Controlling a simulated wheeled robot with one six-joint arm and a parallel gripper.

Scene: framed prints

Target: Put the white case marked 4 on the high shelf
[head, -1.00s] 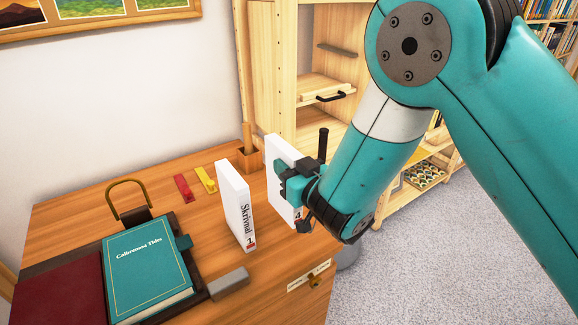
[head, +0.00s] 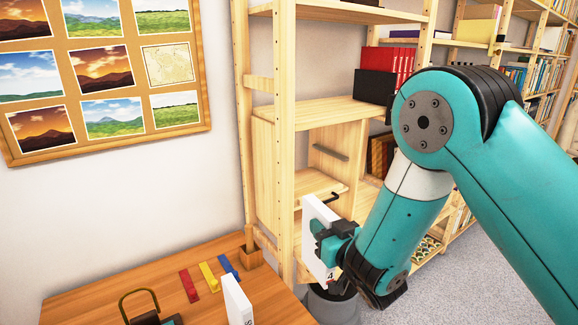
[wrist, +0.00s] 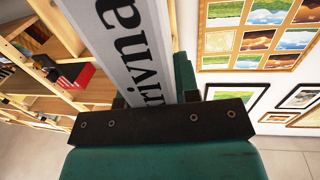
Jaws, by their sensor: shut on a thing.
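The white case marked 4 (head: 316,240) is upright in my gripper (head: 329,243), in front of the wooden shelf unit in the head view. Its 4 shows near the lower end. In the wrist view the case (wrist: 128,45) runs up from the jaws (wrist: 155,103), with large dark letters on its spine. My gripper is shut on it. The shelf unit (head: 287,130) has a high board (head: 345,12) near the top of the head view and a middle board (head: 325,110) below it. The top of the high board is mostly hidden.
Another white case (head: 236,300) stands on the wooden desk (head: 90,294), near red, yellow and blue pieces (head: 208,276). Red binders (head: 404,62) and a black box (head: 374,86) stand on the middle board's right. The middle board's left part is clear.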

